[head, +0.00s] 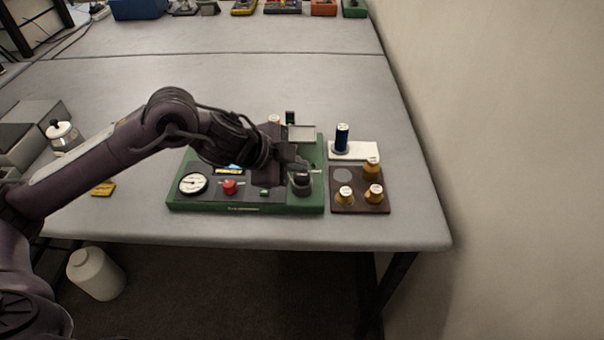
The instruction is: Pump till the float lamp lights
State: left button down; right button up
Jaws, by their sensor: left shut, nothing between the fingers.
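A green panel (245,209) lies near the front edge of the table. It carries a round white gauge (193,184) at its left and a red knob (230,186) beside that. A dark round fitting (301,186) stands at the panel's front right. My left gripper (301,169) is shut and empty, just above and behind this fitting; I cannot tell whether they touch. My left arm hides much of the panel's middle and back. I cannot make out which part is the float lamp or whether it is lit. My right gripper is not in view.
A brown tray (360,208) holds several brass-coloured pieces right of the panel. Behind it, a blue cylinder (342,137) stands on a white pad (366,150). A glass jar (62,134) stands at the left.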

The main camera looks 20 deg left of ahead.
aim_at(297, 177)
pick_arm(q)
jog(key=shift+s+f+b, duration=0.1)
jog(key=shift+f+b, duration=0.55)
jog(key=shift+f, duration=0.5)
dwell(0.9)
dwell(0.4)
jog(key=shift+r+p, duration=1.35)
jog(key=shift+p, duration=0.05)
notch_tip(297, 177, up, 5)
jog(key=p, duration=0.5)
jog(key=shift+r, duration=0.1)
dwell(0.4)
